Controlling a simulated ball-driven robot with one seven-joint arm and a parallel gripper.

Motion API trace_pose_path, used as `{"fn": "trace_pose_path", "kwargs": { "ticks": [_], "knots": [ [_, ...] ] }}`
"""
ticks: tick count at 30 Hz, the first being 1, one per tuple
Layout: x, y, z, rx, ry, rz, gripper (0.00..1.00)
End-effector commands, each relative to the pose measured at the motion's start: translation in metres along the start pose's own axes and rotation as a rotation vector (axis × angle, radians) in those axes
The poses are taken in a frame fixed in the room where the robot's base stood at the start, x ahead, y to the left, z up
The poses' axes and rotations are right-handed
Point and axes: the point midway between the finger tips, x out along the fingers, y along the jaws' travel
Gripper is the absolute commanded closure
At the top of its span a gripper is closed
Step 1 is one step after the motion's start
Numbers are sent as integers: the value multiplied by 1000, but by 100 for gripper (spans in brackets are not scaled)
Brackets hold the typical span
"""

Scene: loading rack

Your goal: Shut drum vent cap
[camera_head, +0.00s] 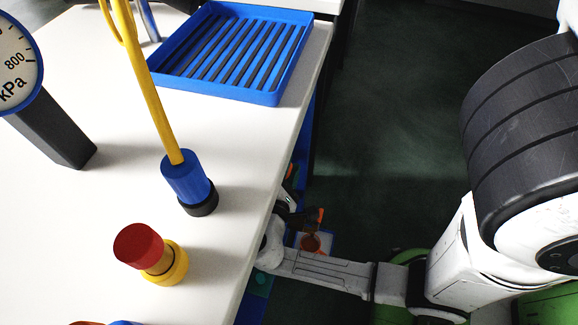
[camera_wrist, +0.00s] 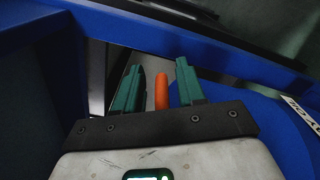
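In the wrist view, the two teal fingers of my gripper (camera_wrist: 159,70) stand apart with a narrow orange piece (camera_wrist: 161,92) between them. A gap shows on each side of it. This may be part of the vent cap, but I cannot tell whether it is open or shut. A blue curved surface with a white lettered label (camera_wrist: 303,113), perhaps the drum, is at the right. In the head view, my arm reaches below the table edge, and small orange parts (camera_head: 311,243) show there. The table hides much of my gripper and the drum.
The white table (camera_head: 70,215) fills the left and its edge runs close beside my arm. On it are a blue slatted tray (camera_head: 270,97), a blue fitting with a yellow rod (camera_head: 187,180), a red-topped yellow knob (camera_head: 140,246) and a kPa gauge (camera_head: 15,65). Dark floor lies right.

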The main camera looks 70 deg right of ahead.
Motion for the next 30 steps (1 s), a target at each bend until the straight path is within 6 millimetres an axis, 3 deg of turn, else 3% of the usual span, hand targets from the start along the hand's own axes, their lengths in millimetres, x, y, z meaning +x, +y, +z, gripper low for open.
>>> {"fn": "trace_pose_path", "kwargs": {
  "ticks": [5, 19, 24, 30],
  "knots": [
    [-12, 1, 0, 0, 3, 1, 61],
    [-94, 1, -1, 1, 2, 1, 61],
    [-106, 0, 0, -1, 2, 1, 61],
    [-108, 0, 0, -1, 1, 0, 61]
  ]
}}
